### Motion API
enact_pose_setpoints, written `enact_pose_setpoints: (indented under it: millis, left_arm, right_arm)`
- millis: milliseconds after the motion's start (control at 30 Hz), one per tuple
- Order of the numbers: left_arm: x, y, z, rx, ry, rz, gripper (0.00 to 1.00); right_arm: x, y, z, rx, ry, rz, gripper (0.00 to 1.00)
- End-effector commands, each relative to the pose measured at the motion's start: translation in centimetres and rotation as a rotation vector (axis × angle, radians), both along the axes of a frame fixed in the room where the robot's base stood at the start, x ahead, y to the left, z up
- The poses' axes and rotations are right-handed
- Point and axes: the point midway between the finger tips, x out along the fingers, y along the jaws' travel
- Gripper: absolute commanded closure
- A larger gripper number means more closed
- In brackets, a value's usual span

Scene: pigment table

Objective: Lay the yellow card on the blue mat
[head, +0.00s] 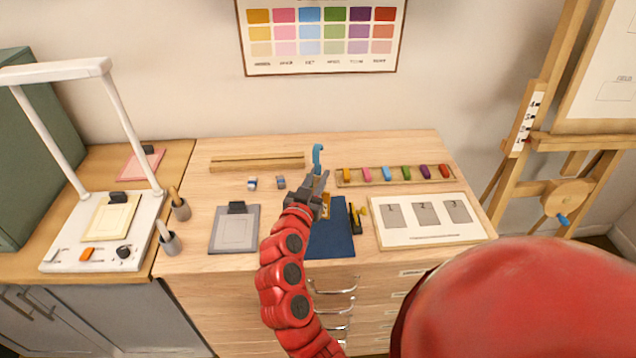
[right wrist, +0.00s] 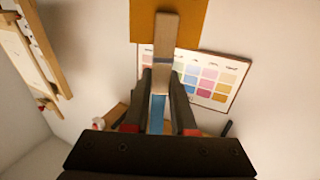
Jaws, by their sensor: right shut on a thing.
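My right gripper (head: 320,186) is over the blue mat (head: 330,242) and partly covers it. In the right wrist view my right gripper (right wrist: 162,100) is shut on a narrow tool with a blue part (right wrist: 157,113) and a pale wooden part (right wrist: 166,45). The tool's blue hooked end (head: 317,156) sticks up in the head view. The yellow-orange card (right wrist: 190,22) is at the wooden end, apart from my fingers. A small part of the card (head: 326,207) shows below the gripper in the head view; I cannot tell whether it touches the mat. My left gripper is not in view.
A grey clipped board (head: 248,243) lies left of the mat, and a white numbered board (head: 430,238) lies right. Black and yellow tools (head: 355,217) lie at the mat's right edge. A tray of colour sticks (head: 345,182) is behind. A lamp (head: 55,72) stands at left.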

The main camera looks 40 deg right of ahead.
Motion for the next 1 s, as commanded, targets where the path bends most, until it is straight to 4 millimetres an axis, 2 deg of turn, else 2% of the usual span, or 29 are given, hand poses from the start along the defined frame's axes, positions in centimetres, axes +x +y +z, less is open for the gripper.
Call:
enact_pose_setpoints:
  millis: [100,233,633,667,800,833,1000]
  left_arm:
    - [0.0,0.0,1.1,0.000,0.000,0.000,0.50]
    - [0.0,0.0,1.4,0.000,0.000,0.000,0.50]
    - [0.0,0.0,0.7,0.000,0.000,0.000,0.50]
    - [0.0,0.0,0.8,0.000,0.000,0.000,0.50]
    - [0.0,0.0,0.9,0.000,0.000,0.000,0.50]
    - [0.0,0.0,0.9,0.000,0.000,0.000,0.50]
    - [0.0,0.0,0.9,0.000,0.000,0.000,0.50]
  right_arm:
    - [0.0,-0.1,-1.9,0.000,0.011,0.001,1.00]
    - [0.0,-0.1,-3.4,0.001,0.004,-0.001,1.00]
    - [0.0,-0.1,-3.9,0.000,0.000,0.000,1.00]
    - [0.0,-0.1,-3.8,0.000,0.000,0.000,0.74]
    - [0.0,-0.1,-3.7,-0.001,0.001,0.000,0.49]
    - [0.0,-0.1,-3.7,-0.001,0.001,0.000,0.46]
    - [0.0,-0.1,-3.7,-0.001,0.001,0.000,0.46]
